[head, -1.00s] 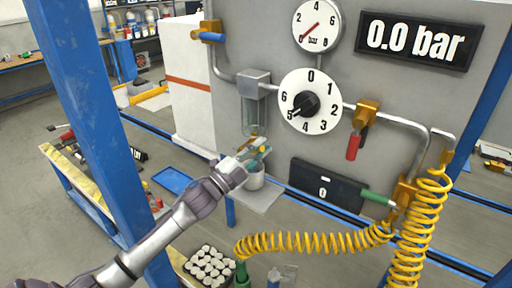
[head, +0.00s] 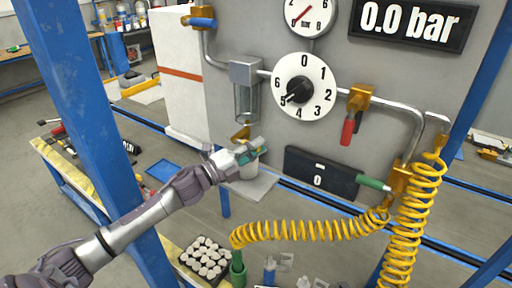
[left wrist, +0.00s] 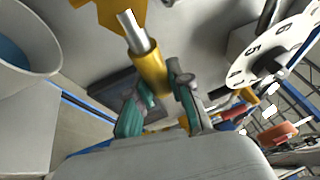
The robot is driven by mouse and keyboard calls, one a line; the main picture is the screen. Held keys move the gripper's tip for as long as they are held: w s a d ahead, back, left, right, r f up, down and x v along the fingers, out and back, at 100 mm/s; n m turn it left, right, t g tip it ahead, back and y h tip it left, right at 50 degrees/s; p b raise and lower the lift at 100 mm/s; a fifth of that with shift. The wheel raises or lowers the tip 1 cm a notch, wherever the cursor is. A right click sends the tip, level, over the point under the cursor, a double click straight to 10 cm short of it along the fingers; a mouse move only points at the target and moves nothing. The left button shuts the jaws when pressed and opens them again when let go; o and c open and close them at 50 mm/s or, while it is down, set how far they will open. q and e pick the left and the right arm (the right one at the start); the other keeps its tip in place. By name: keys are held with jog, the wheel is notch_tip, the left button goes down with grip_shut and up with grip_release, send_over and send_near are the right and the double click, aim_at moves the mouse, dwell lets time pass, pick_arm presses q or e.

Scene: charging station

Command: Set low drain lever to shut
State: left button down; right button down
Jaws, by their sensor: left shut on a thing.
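The drain valve's brass body (head: 241,133) shows below the clear filter bowl (head: 246,103) in the head view. In the left wrist view its brass body (left wrist: 108,12) is at the top edge. A silver stem with a yellow lever sleeve (left wrist: 151,72) runs down from it between my fingers. My left gripper (head: 252,151) is just below the valve. In the left wrist view its teal and grey fingers (left wrist: 158,102) are shut on the lever's lower end. The lever itself is mostly hidden behind the gripper in the head view. My right gripper is not in view.
A dial (head: 303,85), a red-handled valve (head: 348,130) and a coiled yellow hose (head: 300,230) are to the right. A blue post (head: 75,110) stands left.

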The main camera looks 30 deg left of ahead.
pick_arm(q)
jog(key=shift+f, duration=0.15)
jog(key=c, duration=1)
grip_release()
jog(key=shift+c, duration=0.2)
jog(key=shift+s, duration=0.1)
jog(key=v, duration=1.2)
jog(key=shift+a+f, duration=0.1)
jog(key=shift+a, duration=0.05)
